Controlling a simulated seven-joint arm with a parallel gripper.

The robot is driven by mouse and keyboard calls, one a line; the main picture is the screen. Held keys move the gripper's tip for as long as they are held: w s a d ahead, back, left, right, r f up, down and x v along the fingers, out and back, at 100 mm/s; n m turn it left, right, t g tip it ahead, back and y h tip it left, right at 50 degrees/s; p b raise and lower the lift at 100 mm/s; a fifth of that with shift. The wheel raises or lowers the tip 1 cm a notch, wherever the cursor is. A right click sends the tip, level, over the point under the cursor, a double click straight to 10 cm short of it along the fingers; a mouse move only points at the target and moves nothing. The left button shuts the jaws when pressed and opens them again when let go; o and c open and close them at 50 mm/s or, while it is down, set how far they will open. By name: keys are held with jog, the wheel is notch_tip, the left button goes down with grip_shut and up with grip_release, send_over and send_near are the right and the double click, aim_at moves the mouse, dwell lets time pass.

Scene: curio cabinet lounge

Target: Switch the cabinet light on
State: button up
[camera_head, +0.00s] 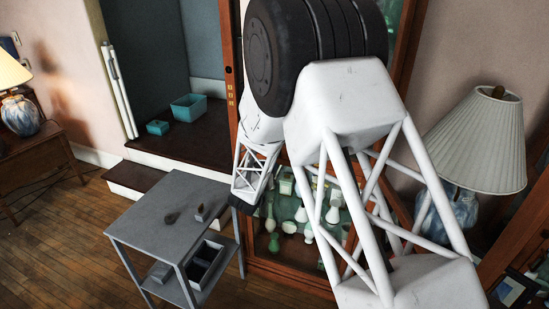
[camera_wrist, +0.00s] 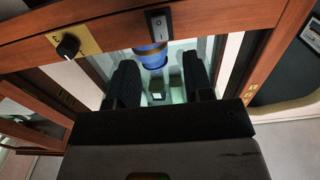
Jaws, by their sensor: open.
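The wooden cabinet (camera_head: 287,277) stands behind my arm in the head view, with pale green and white pieces behind its glass. In the wrist view its wooden rail (camera_wrist: 208,20) crosses the top. A black rocker switch (camera_wrist: 158,19) sits on this rail, near the middle. A black round knob (camera_wrist: 68,46) on a brass plate is to its left. My gripper (camera_wrist: 158,66) is open and empty, its two black fingers apart in front of the glass, below the switch in the picture. I see no contact with the switch. The head view does not clearly show my fingers or the switch.
A blue object (camera_wrist: 151,56) shows behind the glass between my fingers. In the head view a grey side table (camera_head: 165,205) stands left of the cabinet, with small objects on it. A pleated lamp (camera_head: 480,140) stands to the right. Open floor lies at the left.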

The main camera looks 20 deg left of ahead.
jog(key=w, duration=0.7)
jog(key=shift+w, duration=0.1)
grip_shut()
dwell(0.4)
